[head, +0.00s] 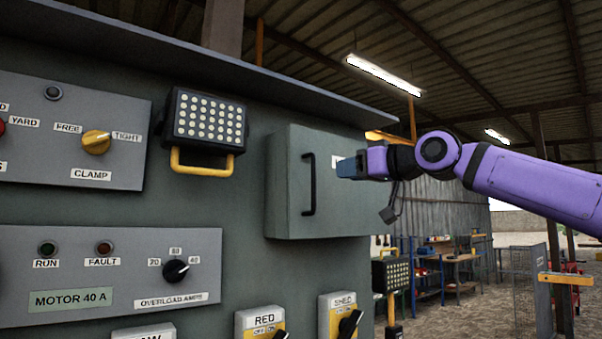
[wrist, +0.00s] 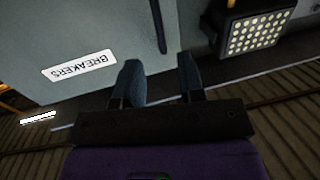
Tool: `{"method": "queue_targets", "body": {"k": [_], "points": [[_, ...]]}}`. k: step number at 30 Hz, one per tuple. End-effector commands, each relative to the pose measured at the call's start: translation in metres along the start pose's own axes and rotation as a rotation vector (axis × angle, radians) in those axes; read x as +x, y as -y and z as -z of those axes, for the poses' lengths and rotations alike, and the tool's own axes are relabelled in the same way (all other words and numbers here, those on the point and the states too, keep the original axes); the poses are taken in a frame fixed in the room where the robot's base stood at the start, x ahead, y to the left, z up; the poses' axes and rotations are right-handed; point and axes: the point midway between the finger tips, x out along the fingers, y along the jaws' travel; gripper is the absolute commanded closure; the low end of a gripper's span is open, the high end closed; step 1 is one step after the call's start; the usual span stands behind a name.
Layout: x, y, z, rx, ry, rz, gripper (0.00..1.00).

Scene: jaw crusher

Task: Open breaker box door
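The breaker box door (head: 330,190) is a grey-green panel on the right part of the control cabinet. It looks closed. Its black vertical bar handle (head: 309,184) is on the left side of the door; in the wrist view the handle (wrist: 158,25) shows at the top. A white BREAKERS label (wrist: 79,67) is on the door in the wrist view. My gripper (head: 343,168) is in front of the door, to the right of the handle, partly covering the label. In the wrist view its two fingers (wrist: 160,80) are apart with nothing between them.
A lamp panel with a yellow handle (head: 203,122) is left of the breaker box; it also shows in the wrist view (wrist: 254,32). Below are the overload dial panel (head: 110,270) and the RED (head: 262,322) and SHED (head: 341,310) switches. A metal hood (head: 200,55) juts out above.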

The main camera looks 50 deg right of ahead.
Motion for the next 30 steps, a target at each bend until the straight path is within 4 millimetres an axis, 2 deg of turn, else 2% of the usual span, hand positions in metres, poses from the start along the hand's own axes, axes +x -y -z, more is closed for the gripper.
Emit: {"method": "queue_targets", "body": {"k": [5, 15, 21, 30], "points": [[0.010, -0.006, 0.003, 0.000, -0.013, -0.004, 0.64], [0.067, -0.005, 0.003, 0.000, -0.010, -0.002, 0.64], [0.094, -0.006, 0.004, 0.001, -0.012, -0.003, 0.64], [0.107, -0.006, 0.004, 0.001, -0.012, -0.004, 0.64]]}}
